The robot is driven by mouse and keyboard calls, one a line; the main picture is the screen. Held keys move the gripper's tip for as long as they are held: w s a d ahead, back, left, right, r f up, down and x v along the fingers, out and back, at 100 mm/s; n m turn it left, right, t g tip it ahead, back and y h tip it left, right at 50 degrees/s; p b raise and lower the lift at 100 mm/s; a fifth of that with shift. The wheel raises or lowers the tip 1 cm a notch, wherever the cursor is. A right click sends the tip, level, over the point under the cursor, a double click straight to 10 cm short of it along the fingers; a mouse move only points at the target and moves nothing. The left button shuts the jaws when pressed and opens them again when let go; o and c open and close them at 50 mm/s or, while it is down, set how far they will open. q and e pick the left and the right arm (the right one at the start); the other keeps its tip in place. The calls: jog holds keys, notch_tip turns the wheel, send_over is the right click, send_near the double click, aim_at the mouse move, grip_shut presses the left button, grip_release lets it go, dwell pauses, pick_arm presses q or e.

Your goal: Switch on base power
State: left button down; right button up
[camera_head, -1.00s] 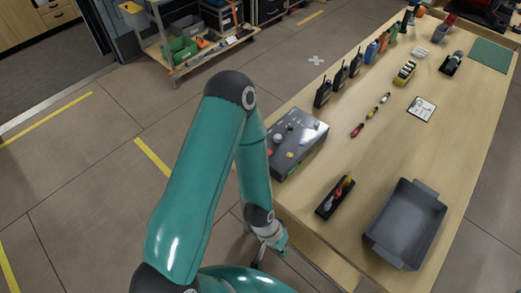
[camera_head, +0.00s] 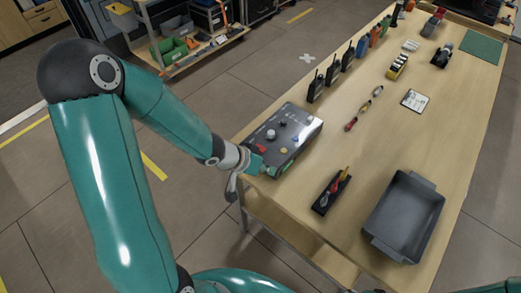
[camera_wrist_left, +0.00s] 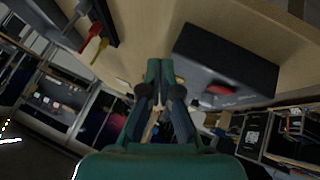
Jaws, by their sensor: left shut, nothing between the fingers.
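A grey control box (camera_head: 304,131) with several coloured knobs and buttons lies on the left edge of the wooden table. Its red button (camera_head: 261,148) is at the near-left corner, and a yellow button (camera_head: 283,151) and a pale domed knob (camera_head: 271,134) are also on top. The box (camera_wrist_left: 215,52) shows at the upper right of the left wrist view with a red button (camera_wrist_left: 220,90). My left gripper (camera_head: 264,169) is at the box's near-left side, shut and empty; whether it touches is unclear. Its fingers (camera_wrist_left: 160,72) show together in the left wrist view. My right gripper is out of view.
A black holder (camera_head: 322,205) with coloured tools and a grey bin (camera_head: 379,238) stand to the right of the box. Several black radios (camera_head: 332,75) line the table's left edge behind it. A shelf cart (camera_head: 165,62) stands farther back.

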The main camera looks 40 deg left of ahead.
pick_arm(q)
jog(key=a+r+m+t+y, duration=0.1)
jog(key=a+r+t+y, duration=0.1)
jog(key=a+r, duration=0.7)
jog(key=shift+s+m+b, duration=0.3)
jog(key=shift+s+b, duration=0.15)
